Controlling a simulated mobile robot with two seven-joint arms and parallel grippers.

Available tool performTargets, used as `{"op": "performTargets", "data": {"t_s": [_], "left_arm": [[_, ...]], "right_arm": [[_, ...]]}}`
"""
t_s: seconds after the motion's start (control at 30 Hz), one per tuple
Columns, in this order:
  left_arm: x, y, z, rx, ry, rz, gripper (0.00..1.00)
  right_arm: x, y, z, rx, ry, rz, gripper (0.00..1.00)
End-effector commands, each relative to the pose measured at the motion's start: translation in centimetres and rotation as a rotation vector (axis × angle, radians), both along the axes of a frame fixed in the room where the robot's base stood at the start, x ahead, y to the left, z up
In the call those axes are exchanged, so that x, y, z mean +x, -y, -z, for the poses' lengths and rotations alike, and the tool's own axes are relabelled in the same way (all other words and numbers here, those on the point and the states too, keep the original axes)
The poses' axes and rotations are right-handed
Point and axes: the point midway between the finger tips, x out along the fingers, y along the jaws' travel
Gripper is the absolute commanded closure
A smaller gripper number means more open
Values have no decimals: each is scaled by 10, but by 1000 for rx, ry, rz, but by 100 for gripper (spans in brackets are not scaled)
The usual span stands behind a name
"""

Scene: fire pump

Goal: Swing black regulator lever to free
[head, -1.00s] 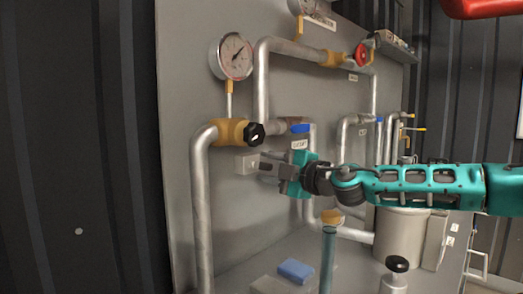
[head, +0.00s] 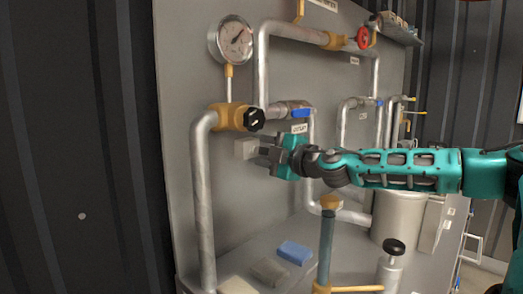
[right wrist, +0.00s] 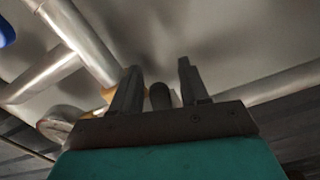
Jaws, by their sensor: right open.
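The black regulator lever (head: 255,119) is a dark knob with a pale mark on its face. It sits on the right end of a yellow valve body (head: 228,117) at the top of a grey pipe. My right gripper (head: 264,151) is just below and slightly right of it, apart from it in the head view. In the right wrist view my right gripper (right wrist: 159,82) is open, with a dark rounded thing (right wrist: 160,96) showing between its fingers. That is likely the black lever; contact cannot be told. My left gripper is not in view.
A pressure gauge (head: 235,40) stands above the valve. A blue-handled valve (head: 300,113) is right of the lever, and a red handwheel (head: 363,38) is higher up. A grey box (head: 246,148) is beside my fingers. Blue and grey blocks lie below.

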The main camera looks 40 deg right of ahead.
Motion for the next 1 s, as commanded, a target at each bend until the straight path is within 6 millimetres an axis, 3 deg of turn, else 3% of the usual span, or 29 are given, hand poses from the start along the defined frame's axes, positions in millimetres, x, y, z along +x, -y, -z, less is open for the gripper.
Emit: {"op": "performTargets", "data": {"t_s": [0.2,0.67,1.0], "left_arm": [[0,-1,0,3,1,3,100],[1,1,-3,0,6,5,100],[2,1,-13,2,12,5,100]], "right_arm": [[0,0,0,0,0,0,57],[0,0,0,0,0,0,100],[0,1,-8,-95,8,-1,100]]}}
